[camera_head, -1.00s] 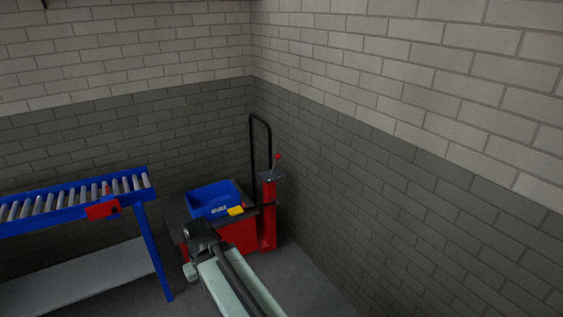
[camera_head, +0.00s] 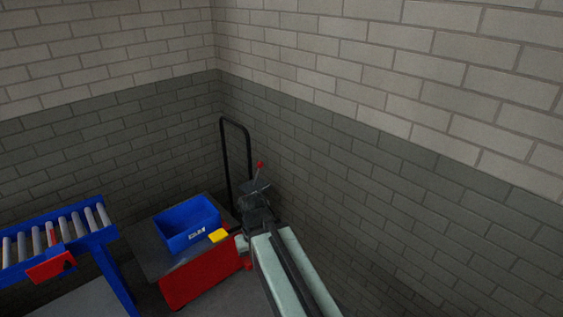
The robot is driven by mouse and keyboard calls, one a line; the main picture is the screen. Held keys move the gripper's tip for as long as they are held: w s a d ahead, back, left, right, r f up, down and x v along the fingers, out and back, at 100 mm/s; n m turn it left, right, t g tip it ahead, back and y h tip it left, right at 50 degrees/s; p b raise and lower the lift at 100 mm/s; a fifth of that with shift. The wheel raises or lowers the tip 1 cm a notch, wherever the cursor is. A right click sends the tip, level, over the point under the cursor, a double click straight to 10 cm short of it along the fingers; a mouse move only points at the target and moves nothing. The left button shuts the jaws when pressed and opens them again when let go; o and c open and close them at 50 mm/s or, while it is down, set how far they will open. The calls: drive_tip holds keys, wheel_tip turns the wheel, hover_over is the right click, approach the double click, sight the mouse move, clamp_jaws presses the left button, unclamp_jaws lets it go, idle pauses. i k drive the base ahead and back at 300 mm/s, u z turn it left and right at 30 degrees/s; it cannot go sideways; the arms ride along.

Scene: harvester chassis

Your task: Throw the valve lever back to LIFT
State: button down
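The valve lever (camera_head: 260,166) is a thin rod with a red knob, tilted up to the right. It stands on top of the red pump column of a small lift cart, near the corner. My gripper (camera_head: 254,190) is at the far end of my pale arm, just below the lever in the picture. It covers most of the red column. The fingers are small and dark, so I cannot tell whether they are open or touch the lever.
The cart has a grey top (camera_head: 150,262), a black push handle (camera_head: 223,150) and a red side. A blue bin (camera_head: 187,226) with a yellow piece (camera_head: 218,236) by it sits on top. A blue roller conveyor (camera_head: 60,247) stands left. Brick walls (camera_head: 400,190) close off the right and back.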

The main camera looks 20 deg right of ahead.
sight(259, 164)
drive_tip(key=u, duration=0.05)
drive_tip(key=i, duration=1.1)
drive_tip(key=u, duration=0.75)
